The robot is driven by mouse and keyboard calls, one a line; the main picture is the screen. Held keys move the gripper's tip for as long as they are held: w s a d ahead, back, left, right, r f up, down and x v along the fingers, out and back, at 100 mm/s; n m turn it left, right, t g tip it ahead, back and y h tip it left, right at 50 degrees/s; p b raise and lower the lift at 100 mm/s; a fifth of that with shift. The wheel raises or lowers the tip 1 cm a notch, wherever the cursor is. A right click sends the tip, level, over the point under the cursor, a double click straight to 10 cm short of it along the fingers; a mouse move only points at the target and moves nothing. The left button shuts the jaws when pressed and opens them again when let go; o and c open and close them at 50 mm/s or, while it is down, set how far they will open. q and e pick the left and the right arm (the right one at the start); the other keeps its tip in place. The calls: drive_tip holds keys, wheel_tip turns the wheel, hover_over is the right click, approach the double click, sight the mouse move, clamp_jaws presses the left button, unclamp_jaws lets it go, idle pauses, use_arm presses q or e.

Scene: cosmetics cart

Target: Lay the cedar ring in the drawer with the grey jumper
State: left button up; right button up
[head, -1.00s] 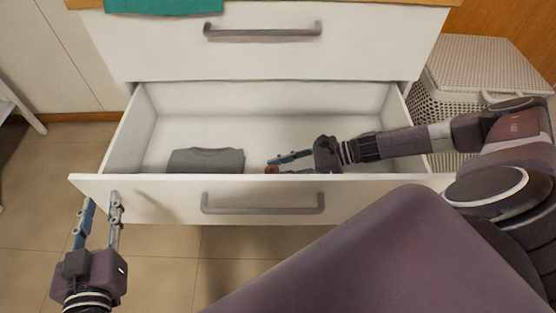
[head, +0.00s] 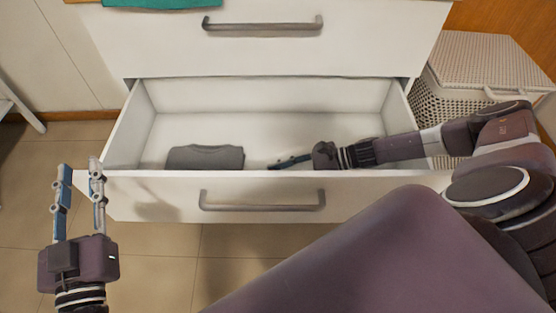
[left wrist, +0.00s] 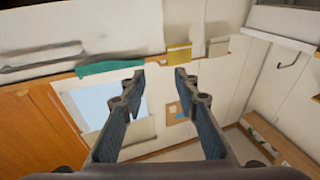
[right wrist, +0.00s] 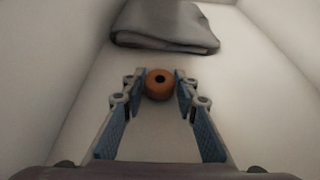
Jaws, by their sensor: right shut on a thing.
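The grey jumper (head: 205,157) lies folded in the left part of the open drawer (head: 262,187); it also shows in the right wrist view (right wrist: 165,25). The cedar ring (right wrist: 160,84) is a small orange-brown ring with a dark hole, in the right wrist view. My right gripper (right wrist: 159,88) is shut on it, one finger at each side, inside the drawer and short of the jumper. In the head view the drawer front hides the ring and part of my right gripper (head: 272,165). My left gripper (head: 80,172) is open and empty, outside the drawer's left front corner.
A closed drawer (head: 262,45) is above the open one. A white wicker basket (head: 475,80) stands at the right. A green cloth (head: 160,3) lies on the top edge. The drawer floor between the jumper and my right gripper is bare.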

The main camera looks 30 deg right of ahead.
use_arm(q)
drive_tip(key=shift+r, duration=0.1)
use_arm(e)
drive_tip(key=o, duration=0.8)
use_arm(q)
drive_tip(key=shift+r, duration=0.1)
use_arm(e)
drive_tip(key=shift+r, duration=0.1)
use_arm(q)
wheel_tip(320, 180, down, 7)
drive_tip(key=g+y+p, duration=0.1)
drive_tip(key=g, duration=0.2)
drive_tip(key=shift+s+a, duration=0.25)
drive_tip(key=shift+a, duration=0.2)
use_arm(e)
drive_tip(key=v, duration=0.7)
drive_tip(key=shift+s+d, duration=0.1)
drive_tip(key=shift+d, duration=0.1)
